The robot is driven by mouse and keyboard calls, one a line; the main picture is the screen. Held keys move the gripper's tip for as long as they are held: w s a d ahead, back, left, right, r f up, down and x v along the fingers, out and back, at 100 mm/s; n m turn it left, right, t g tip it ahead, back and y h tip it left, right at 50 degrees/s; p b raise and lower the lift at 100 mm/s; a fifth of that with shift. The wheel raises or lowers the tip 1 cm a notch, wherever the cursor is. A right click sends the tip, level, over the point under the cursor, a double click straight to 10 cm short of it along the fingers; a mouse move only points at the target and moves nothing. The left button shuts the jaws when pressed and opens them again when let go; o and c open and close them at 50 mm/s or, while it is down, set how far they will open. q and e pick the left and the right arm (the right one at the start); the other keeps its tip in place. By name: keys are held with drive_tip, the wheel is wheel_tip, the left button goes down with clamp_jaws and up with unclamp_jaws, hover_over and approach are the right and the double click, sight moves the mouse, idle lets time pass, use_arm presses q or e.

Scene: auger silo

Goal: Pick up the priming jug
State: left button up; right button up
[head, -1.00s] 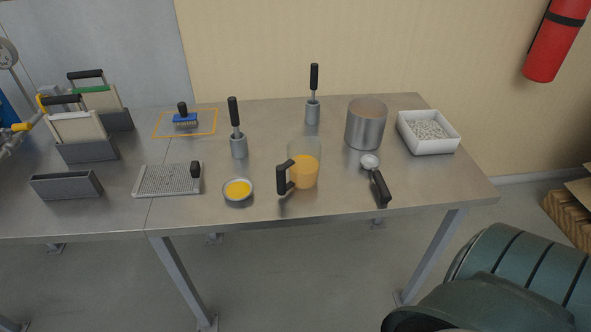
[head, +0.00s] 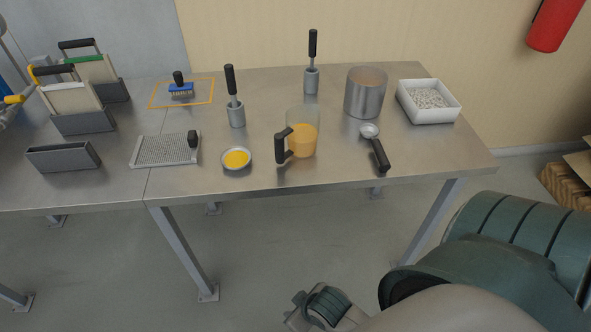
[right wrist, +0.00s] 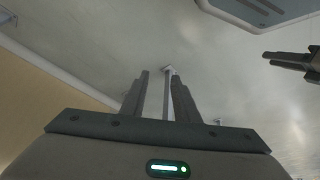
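The priming jug (head: 302,132) is a clear jug with orange contents and a black handle (head: 283,146) on its left side. It stands upright near the table's front edge, right of a small bowl of yellow stuff (head: 236,159). My right arm shows low in the head view, below and in front of the table, well apart from the jug. In the right wrist view my right gripper (right wrist: 158,82) has its fingers apart with nothing between them. Dark finger-like parts (right wrist: 290,60), perhaps my left gripper, show at the right edge there; their opening is unclear.
Around the jug on the metal table (head: 220,190) are a scoop (head: 376,148), a metal pot (head: 365,93), a white tray of pellets (head: 429,100) and two black-handled tools in holders (head: 236,113) (head: 312,80). A perforated plate (head: 165,150) lies left. The front strip is clear.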

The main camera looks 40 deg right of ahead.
wheel_tip(320, 180, up, 8)
drive_tip(key=d+r+t, duration=0.1)
drive_tip(key=d, duration=0.1)
drive_tip(key=m+t+h, duration=0.4)
drive_tip(key=t, duration=0.8)
approach(282, 153)
drive_tip(key=s, duration=0.2)
use_arm(q)
drive_tip(key=shift+s+a+f, duration=0.15)
drive_tip(key=shift+a, duration=0.05)
use_arm(e)
drive_tip(key=shift+s+f, duration=0.15)
